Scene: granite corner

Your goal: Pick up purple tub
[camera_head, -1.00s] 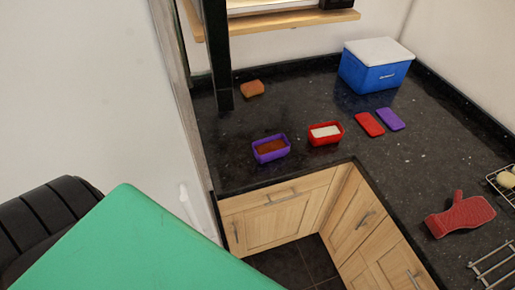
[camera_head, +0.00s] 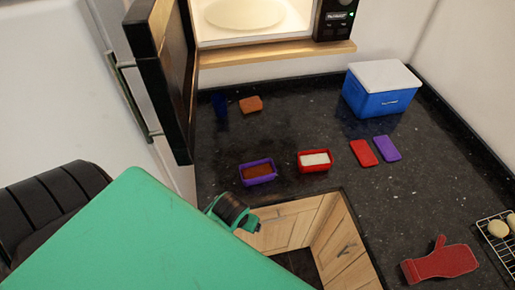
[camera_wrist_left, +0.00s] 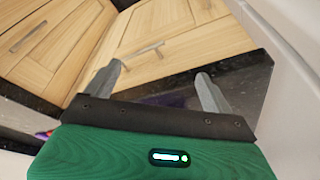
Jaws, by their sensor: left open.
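The purple tub (camera_head: 261,181) stands upright on the dark counter near its front edge, with brown contents inside. My left gripper (camera_head: 250,224) shows in the head view in front of the counter edge, below and left of the tub and apart from it. In the left wrist view my left gripper (camera_wrist_left: 160,82) has its two fingers wide apart with nothing between them, facing wooden cabinet fronts. A small purple patch (camera_wrist_left: 44,134) shows at the left of that view; I cannot tell what it is. My right gripper is not in view.
A red tub (camera_head: 314,168) with white contents stands right of the purple one. Red (camera_head: 363,153) and purple (camera_head: 387,148) lids lie further right. A blue cooler (camera_head: 378,101), brown block (camera_head: 251,104), red mitt (camera_head: 440,264) and open black door (camera_head: 165,80) surround the counter's free middle.

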